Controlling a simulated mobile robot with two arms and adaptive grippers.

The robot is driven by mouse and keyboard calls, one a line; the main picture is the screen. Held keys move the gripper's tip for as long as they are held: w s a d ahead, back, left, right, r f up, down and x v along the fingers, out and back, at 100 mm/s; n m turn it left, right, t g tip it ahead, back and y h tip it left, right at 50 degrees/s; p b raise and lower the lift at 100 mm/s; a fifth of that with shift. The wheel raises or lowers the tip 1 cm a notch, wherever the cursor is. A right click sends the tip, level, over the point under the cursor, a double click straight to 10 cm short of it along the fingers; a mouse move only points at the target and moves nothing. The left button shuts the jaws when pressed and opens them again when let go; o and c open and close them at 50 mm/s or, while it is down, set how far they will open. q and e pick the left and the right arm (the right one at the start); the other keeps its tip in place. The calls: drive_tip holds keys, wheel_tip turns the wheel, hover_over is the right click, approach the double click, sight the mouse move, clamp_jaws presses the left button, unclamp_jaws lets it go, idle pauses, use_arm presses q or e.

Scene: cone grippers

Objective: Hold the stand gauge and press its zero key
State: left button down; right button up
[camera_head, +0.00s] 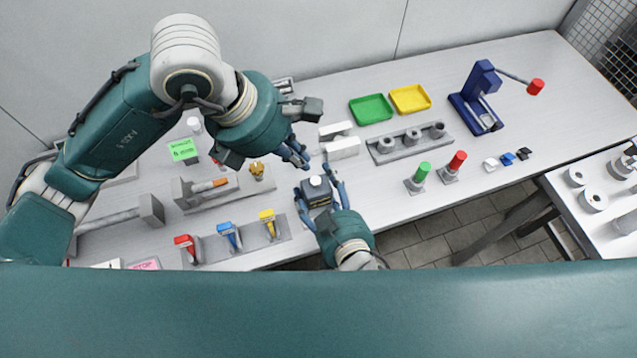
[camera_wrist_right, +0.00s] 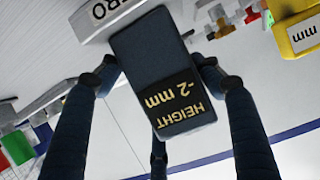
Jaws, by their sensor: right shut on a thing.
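The stand gauge (camera_head: 318,197) is a small dark block with a white round top (camera_head: 315,181), near the front edge of the bench. My right gripper (camera_head: 320,192) has its blue fingers around it. In the right wrist view the gauge's dark face (camera_wrist_right: 150,60) reads "HEIGHT -2 mm", with fingers pressed on both sides. A pale ledge (camera_wrist_right: 112,14) with letters ending "RO" shows beyond it, partly cut off. My left gripper (camera_head: 296,154) hangs above and slightly left of the gauge, apart from it. Its fingertips are too small to judge.
White blocks (camera_head: 342,147) stand just right of the left gripper. A grey rack with red, blue and yellow handles (camera_head: 240,243) lies left of the gauge. Green (camera_head: 420,174) and red (camera_head: 456,161) posts stand to the right. Trays (camera_head: 371,109) lie at the back.

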sight(312, 184)
drive_tip(key=shift+a+r, duration=0.1)
use_arm(q)
drive_tip(key=d+r+h, duration=0.1)
drive_tip(key=h, duration=0.1)
drive_tip(key=w+d+m+t+h, duration=0.1)
drive_tip(key=h, duration=0.1)
drive_tip(key=shift+w+d+r, duration=0.1)
drive_tip(key=shift+r, duration=0.3)
drive_tip(key=shift+f, duration=4.45)
drive_tip(key=shift+f, duration=0.4)
